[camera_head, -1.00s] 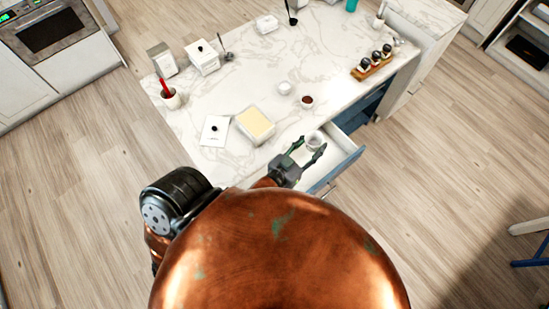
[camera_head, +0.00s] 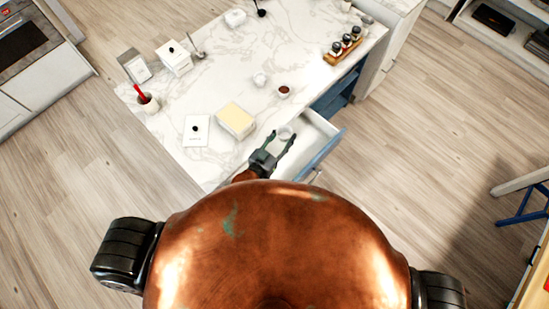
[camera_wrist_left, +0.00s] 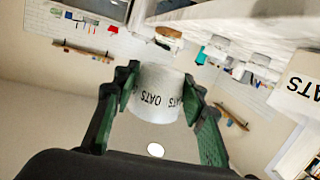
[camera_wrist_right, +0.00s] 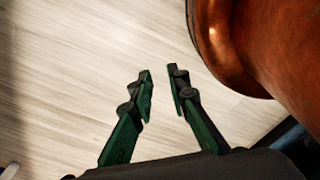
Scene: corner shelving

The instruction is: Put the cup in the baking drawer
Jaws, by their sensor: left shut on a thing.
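A white cup (camera_wrist_left: 158,92) with dark "OATS" lettering is between the fingers of my left gripper (camera_wrist_left: 160,72). The gripper is shut on its sides. In the head view, the cup (camera_head: 287,132) and my left gripper (camera_head: 282,137) appear over the inner left part of an open drawer (camera_head: 316,128) with a blue front; the cup's height above the drawer floor is hard to tell. What I see of the drawer's inside is bare and pale. My right gripper (camera_wrist_right: 160,71) is empty in its wrist view, its fingertips apart, over wooden floor.
Open floor lies right of the drawer. A blue-legged stool (camera_head: 522,205) stands far right.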

